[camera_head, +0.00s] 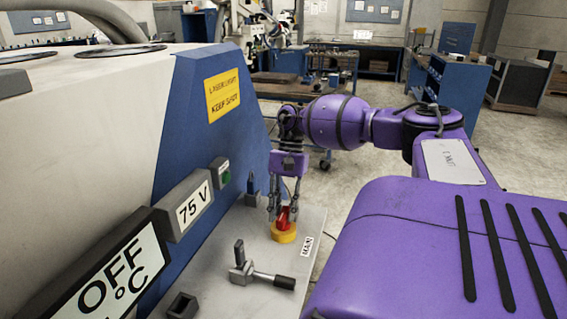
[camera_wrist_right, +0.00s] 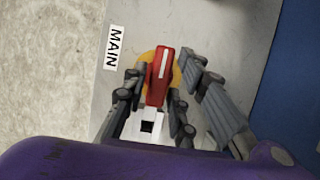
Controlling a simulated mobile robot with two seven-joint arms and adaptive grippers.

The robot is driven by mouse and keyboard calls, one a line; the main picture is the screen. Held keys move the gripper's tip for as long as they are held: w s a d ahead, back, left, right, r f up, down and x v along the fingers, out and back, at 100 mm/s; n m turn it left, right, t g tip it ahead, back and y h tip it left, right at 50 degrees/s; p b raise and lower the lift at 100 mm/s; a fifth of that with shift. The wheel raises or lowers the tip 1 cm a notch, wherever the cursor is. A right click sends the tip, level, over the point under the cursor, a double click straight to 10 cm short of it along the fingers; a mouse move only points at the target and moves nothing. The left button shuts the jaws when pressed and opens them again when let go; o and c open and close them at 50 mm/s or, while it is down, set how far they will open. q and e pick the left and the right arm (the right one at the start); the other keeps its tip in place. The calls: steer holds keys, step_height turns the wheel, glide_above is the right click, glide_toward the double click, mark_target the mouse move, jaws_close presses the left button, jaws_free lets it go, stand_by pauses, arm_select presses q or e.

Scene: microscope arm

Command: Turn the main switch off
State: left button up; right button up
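The main switch is a red knob (camera_head: 284,218) on a yellow round base (camera_head: 283,234), on the grey panel beside a MAIN label (camera_head: 307,246). In the right wrist view the red knob (camera_wrist_right: 159,78) has a white line along its top, and the yellow base (camera_wrist_right: 176,72) shows behind it. My right gripper (camera_head: 283,212) points down over the knob. Its fingers stand on both sides of the knob, with gaps visible in the right wrist view (camera_wrist_right: 165,100); it looks open. My left gripper is not in view.
A lever clamp (camera_head: 262,274) stands on the panel in front of the switch. A 75 V display (camera_head: 193,207), an OFF display (camera_head: 110,280) and a green button (camera_head: 225,177) are on the machine at left. A dark connector (camera_head: 252,190) stands behind the switch.

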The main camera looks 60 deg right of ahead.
steer(key=shift+o, duration=0.4)
steer(key=v, duration=1.2)
steer(key=shift+s, duration=0.1)
